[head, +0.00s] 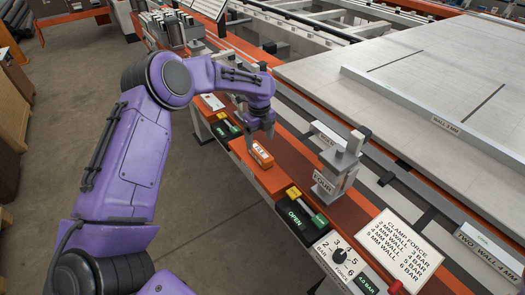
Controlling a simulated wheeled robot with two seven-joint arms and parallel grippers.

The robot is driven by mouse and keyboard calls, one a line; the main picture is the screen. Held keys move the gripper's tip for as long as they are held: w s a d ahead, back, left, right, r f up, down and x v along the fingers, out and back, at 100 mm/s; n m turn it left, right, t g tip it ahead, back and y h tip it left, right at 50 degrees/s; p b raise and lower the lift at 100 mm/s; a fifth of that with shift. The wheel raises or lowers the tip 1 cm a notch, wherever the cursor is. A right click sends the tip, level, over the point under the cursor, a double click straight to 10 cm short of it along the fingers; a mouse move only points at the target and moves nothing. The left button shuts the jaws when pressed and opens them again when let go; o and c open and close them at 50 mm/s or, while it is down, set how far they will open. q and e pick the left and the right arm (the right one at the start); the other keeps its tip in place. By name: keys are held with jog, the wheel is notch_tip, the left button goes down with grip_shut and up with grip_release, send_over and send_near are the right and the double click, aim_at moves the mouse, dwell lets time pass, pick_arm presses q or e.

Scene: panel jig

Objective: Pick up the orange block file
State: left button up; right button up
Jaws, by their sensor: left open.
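The orange block file (262,156) lies on the orange ledge of the panel jig. It is a small orange block with a pale label on it. My left gripper (260,133) hangs just above and behind it, pointing down, with its jaws open. It looks close to the file, but I cannot tell whether it touches it. My purple left arm comes in from the left. My right gripper does not show.
A grey clamp (341,163) stands right of the file. A green OPEN switch (298,217), a numbered clamp force dial (339,256) and a white clamp force chart (397,249) are nearer. A large pale panel (420,85) lies at the right. Bare floor is at the left.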

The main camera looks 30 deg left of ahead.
aim_at(261, 151)
pick_arm(q)
jog(key=shift+s+d+f, duration=0.1)
jog(key=shift+d+f, duration=0.15)
jog(key=shift+f, duration=0.7)
notch_tip(261, 151, down, 4)
jog(key=shift+f+p, duration=0.25)
jog(key=shift+p, duration=0.85)
jog(key=shift+a+f, duration=0.15)
jog(key=shift+f, duration=0.25)
jog(key=c, duration=1.3)
jog(key=shift+r+b, duration=0.35)
jog(key=shift+r, duration=1.05)
jog(key=s+d+r+b, duration=0.1)
jog(key=s+d+r, duration=0.2)
jog(key=s+d+r+b, duration=0.1)
jog(key=s+d+r, duration=0.1)
jog(key=s+r, duration=0.2)
jog(key=s+d+r+b, duration=0.1)
jog(key=s+d+r, duration=0.2)
jog(key=s, duration=0.1)
jog(key=shift+s+d+r, duration=0.15)
jog(key=shift+d, duration=0.15)
